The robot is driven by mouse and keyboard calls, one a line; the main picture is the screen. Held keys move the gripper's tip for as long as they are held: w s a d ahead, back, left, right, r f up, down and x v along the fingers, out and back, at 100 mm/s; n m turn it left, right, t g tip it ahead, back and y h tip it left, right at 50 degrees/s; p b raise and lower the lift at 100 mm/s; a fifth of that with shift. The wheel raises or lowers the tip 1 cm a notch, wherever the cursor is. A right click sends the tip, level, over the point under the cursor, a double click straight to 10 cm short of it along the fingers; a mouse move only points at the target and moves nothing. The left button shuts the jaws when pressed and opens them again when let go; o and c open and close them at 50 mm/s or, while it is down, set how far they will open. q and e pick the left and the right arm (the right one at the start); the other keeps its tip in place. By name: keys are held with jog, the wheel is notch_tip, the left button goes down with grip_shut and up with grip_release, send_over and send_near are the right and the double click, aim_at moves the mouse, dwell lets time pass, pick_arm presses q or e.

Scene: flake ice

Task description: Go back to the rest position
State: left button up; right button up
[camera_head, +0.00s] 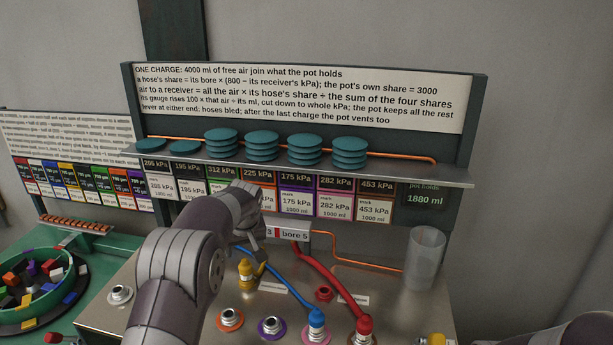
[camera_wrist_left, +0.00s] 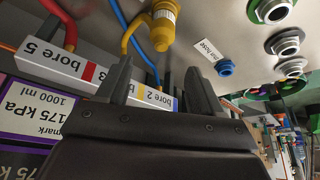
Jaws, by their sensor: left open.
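My left gripper (camera_head: 254,236) is in front of the bore block (camera_head: 290,234), partly hidden by my own wrist in the head view. In the left wrist view my left gripper (camera_wrist_left: 160,85) has its two dark fingers apart. The white block labelled bore 2 (camera_wrist_left: 155,98) shows between and behind them, and I see nothing held. A yellow hose fitting (camera_head: 246,272) is just below the gripper in the head view; it also shows beyond the fingers in the left wrist view (camera_wrist_left: 160,25). My right gripper is not in view; only a piece of my right arm shows at the lower right.
A blue hose (camera_head: 285,285) and a red hose (camera_head: 325,270) run to fittings on the metal bench. A shelf (camera_head: 400,172) carries stacks of teal discs (camera_head: 262,145). A clear cylinder (camera_head: 426,260) stands right.

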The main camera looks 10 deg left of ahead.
pick_arm(q)
jog(key=s+d+f+m+b, duration=0.1)
jog(key=s, duration=0.4)
jog(key=s+d+f+m+g+h+b, duration=0.1)
jog(key=s+d+f, duration=0.1)
jog(key=s, duration=0.3)
jog(key=s+d+f+m+b, duration=0.1)
jog(key=s+f, duration=0.1)
jog(key=s, duration=0.3)
jog(key=shift+s+d+g+h, duration=0.3)
jog(key=shift+s+d, duration=0.05)
jog(key=s+d+f+m+b, duration=0.1)
jog(key=s+f, duration=0.1)
jog(key=s, duration=0.6)
jog(key=s+d+f+m+g+b, duration=0.1)
jog(key=s+f, duration=0.1)
jog(key=s, duration=0.6)
jog(key=shift+f+m+h, duration=0.25)
jog(key=shift+m+h, duration=0.05)
jog(key=shift+h, duration=0.1)
jog(key=shift+s+d, duration=0.1)
jog(key=shift+s, duration=0.15)
